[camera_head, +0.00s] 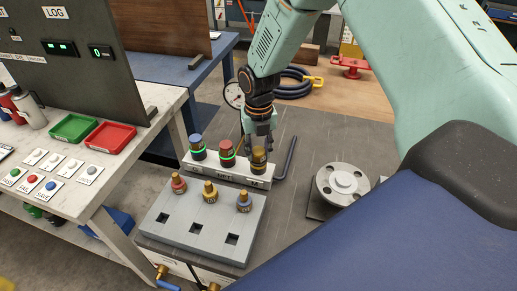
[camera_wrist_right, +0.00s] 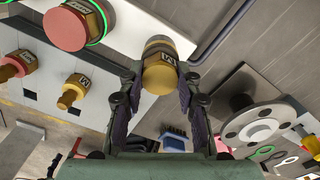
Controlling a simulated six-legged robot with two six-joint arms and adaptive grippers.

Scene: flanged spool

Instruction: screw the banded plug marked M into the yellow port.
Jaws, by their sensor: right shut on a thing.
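The banded plug marked M (camera_wrist_right: 161,72), yellow with a dark band, stands at the right-hand place of a white block (camera_head: 228,172). It also shows in the head view (camera_head: 258,163). My right gripper (camera_head: 259,139) comes down from above, and in the right wrist view its fingers (camera_wrist_right: 160,88) are shut on the plug from both sides. The port under the plug is hidden, and I cannot tell how deep the plug sits. A blue plug (camera_head: 197,146) and a red plug (camera_head: 227,154) stand on the block, each with a glowing green ring. No green ring shows around the held plug. My left gripper is out of view.
A dark bent rod (camera_head: 289,157) lies right of the block, then a round flange (camera_head: 343,183). A button bench (camera_head: 60,150) stands left.

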